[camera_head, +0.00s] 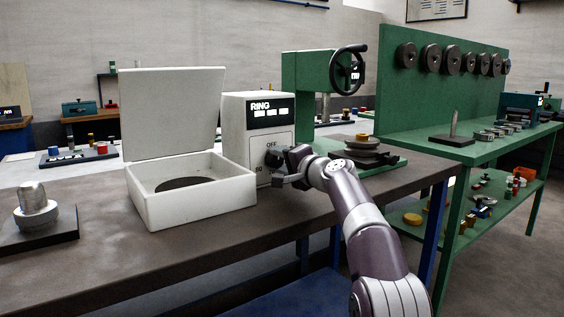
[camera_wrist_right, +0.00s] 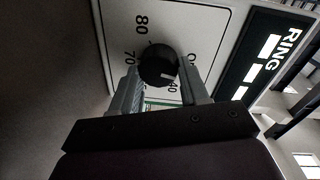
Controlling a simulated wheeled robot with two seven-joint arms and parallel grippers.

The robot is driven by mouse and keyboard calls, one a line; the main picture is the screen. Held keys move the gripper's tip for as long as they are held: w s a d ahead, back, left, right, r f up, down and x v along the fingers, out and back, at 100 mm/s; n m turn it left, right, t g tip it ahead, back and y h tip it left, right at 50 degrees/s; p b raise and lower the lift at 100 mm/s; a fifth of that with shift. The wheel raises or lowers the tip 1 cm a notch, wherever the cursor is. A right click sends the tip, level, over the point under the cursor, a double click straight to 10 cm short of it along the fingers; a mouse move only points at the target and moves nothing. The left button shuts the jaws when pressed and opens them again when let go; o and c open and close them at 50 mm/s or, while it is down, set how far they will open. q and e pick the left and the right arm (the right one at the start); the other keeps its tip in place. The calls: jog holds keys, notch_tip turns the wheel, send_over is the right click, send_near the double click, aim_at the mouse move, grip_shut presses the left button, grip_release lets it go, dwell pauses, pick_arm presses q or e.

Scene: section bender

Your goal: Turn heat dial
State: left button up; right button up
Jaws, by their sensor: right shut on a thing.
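The heat dial (camera_wrist_right: 158,66) is a round black knob on a white panel with printed numbers such as 80 and 70. In the right wrist view it sits between the two fingers of my right gripper (camera_wrist_right: 157,88), which is shut on it. In the head view the dial (camera_head: 273,157) is on the front of the white control box (camera_head: 236,130), below the black RING display (camera_head: 270,112). My right gripper (camera_head: 285,168) reaches it there and partly covers it. My left gripper is not in view.
An open white box (camera_head: 190,210) with its lid raised stands left of the control box. A metal part on a dark plate (camera_head: 37,240) is at far left. A green press (camera_head: 310,75) with a handwheel stands behind. The front of the brown table (camera_head: 150,255) is clear.

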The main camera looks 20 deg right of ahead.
jog(key=o, duration=1.1)
jog(key=shift+c, duration=0.2)
jog(key=shift+s+f, duration=0.1)
jog(key=shift+s, duration=0.05)
jog(key=b+v, duration=0.3)
jog(key=v, duration=0.2)
jog(key=shift+f, duration=0.2)
jog(key=v, duration=0.2)
jog(key=b+v, duration=0.1)
jog(key=v, duration=0.4)
jog(key=shift+s+r, duration=0.2)
jog(key=shift+r, duration=0.1)
